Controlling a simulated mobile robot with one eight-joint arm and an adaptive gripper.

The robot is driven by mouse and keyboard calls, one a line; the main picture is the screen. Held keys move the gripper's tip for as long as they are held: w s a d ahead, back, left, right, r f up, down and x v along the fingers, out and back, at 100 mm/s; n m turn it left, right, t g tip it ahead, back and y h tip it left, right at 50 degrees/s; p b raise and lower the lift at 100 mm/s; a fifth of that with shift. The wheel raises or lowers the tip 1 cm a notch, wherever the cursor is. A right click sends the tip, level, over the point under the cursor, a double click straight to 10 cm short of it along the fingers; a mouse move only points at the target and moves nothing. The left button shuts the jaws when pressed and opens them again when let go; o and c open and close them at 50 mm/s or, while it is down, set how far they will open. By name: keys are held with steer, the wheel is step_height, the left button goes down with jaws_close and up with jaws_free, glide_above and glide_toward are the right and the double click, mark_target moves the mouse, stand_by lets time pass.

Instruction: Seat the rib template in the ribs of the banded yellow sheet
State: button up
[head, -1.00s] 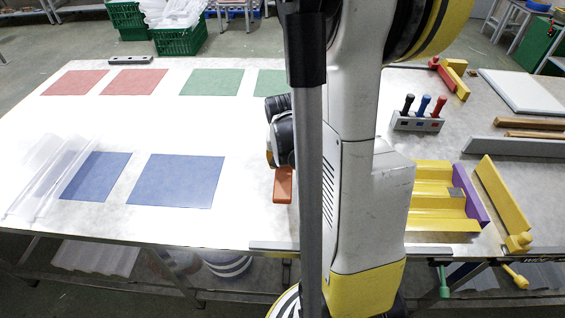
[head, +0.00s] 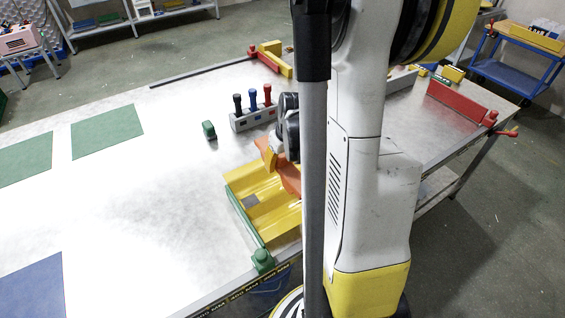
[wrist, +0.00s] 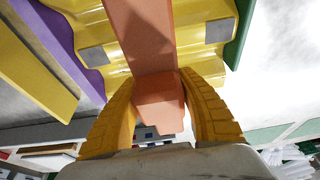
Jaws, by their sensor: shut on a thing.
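The rib template is an orange piece (head: 290,178) held in my gripper (head: 268,155). In the wrist view, the yellow fingers of my gripper (wrist: 158,88) are closed around the template's block-like grip (wrist: 158,108), and its long body (wrist: 142,40) reaches away over the sheet. The banded yellow sheet (head: 245,185) is ribbed, with grey patches; in the wrist view (wrist: 200,55) it lies on both sides of the template. My arm hides the sheet's right part in the head view. I cannot tell whether the template touches the ribs.
A green bar (head: 246,226) runs along the sheet's left edge; a purple strip (wrist: 72,45) edges its other side. Behind stand a rack with coloured handles (head: 252,116) and a small green block (head: 209,130). A red bar (head: 460,103) lies right. The table's left is mostly clear.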

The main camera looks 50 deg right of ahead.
mark_target(281, 184)
steer(key=shift+d, duration=0.2)
steer(key=shift+a, duration=0.1)
step_height(281, 184, down, 8)
steer(key=b, duration=0.7)
steer(key=shift+f+b, duration=0.15)
steer(key=shift+b, duration=0.25)
steer(key=shift+s+f, duration=0.15)
steer(key=shift+s+a+f+b, duration=0.1)
steer(key=shift+f+b, duration=0.4)
steer(key=shift+b, duration=0.1)
